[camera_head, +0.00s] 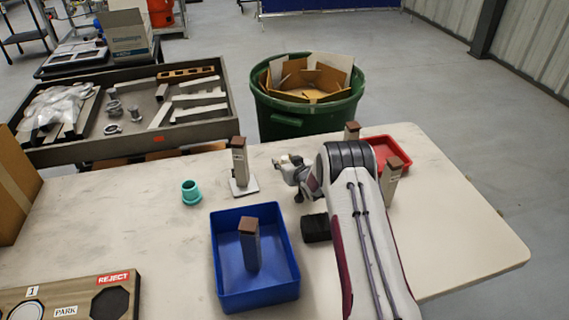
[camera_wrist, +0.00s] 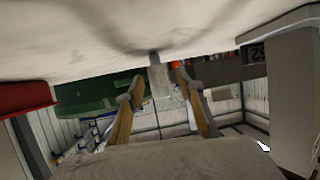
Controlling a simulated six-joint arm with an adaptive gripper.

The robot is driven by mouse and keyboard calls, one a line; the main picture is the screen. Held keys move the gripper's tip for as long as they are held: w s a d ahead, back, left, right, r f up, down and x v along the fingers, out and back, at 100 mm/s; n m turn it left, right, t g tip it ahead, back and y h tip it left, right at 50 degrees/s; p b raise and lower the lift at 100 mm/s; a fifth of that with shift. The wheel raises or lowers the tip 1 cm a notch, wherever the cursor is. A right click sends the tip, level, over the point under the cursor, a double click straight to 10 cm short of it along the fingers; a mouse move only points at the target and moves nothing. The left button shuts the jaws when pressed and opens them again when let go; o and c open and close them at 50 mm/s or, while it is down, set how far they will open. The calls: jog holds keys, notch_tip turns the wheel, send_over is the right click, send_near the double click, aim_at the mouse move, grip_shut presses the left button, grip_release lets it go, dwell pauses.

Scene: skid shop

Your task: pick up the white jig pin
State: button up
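In the wrist view a small pale grey-white upright piece (camera_wrist: 160,80), which may be the white jig pin, shows against the table, in line with the gap between my fingers. My gripper (camera_wrist: 154,90) is open, with a finger on each side of that gap. I cannot tell whether the piece is between the fingertips or just beyond them; no contact shows. In the head view my arm hides most of the gripper, and I cannot make out the white jig pin there.
Grey brown-topped posts stand close by: one on a white base (camera_head: 239,165), one in the blue bin (camera_head: 228,285), one right of my arm (camera_head: 391,182), one behind (camera_head: 352,131). A red tray (camera_head: 398,143), teal cup (camera_head: 191,193) and green barrel (camera_head: 285,125) are near.

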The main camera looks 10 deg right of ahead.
aim_at(284, 157)
grip_shut()
jog(key=shift+r, duration=0.15)
jog(key=shift+r, duration=4.9)
